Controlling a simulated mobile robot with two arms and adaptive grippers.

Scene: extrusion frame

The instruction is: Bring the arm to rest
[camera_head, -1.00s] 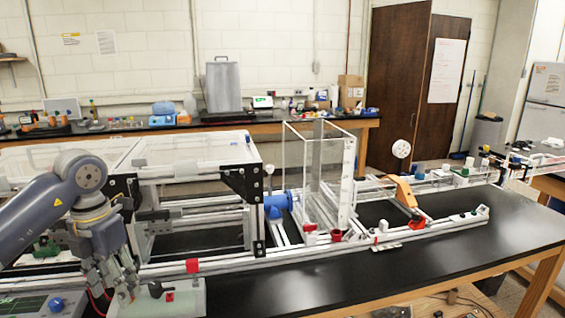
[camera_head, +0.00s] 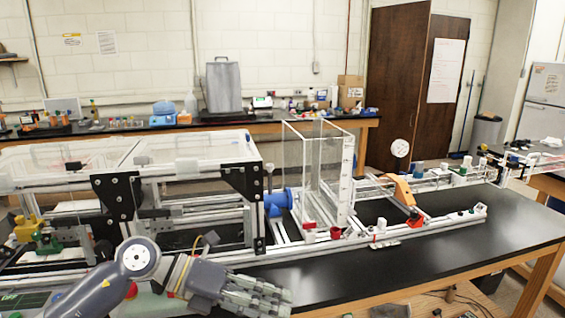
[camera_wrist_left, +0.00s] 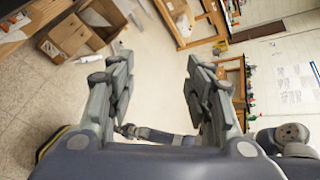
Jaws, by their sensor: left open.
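My left gripper (camera_head: 268,296) is at the bottom of the head view, held low in front of the frame's near rail and pointing right. In the left wrist view its two fingers (camera_wrist_left: 157,95) stand wide apart with nothing between them. The left arm (camera_head: 105,290) comes in from the lower left and bends at a round joint. Another of my arm links (camera_wrist_left: 160,135) shows between the fingers in the wrist view. My right gripper is not in the head view.
The aluminium extrusion frame (camera_head: 225,262) runs across the black table (camera_head: 370,280). A clear tank (camera_head: 318,180), a blue cylinder (camera_head: 278,202) and an orange bracket (camera_head: 398,190) sit along it. The table's front right is clear. A cardboard box (camera_wrist_left: 85,30) lies on the floor.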

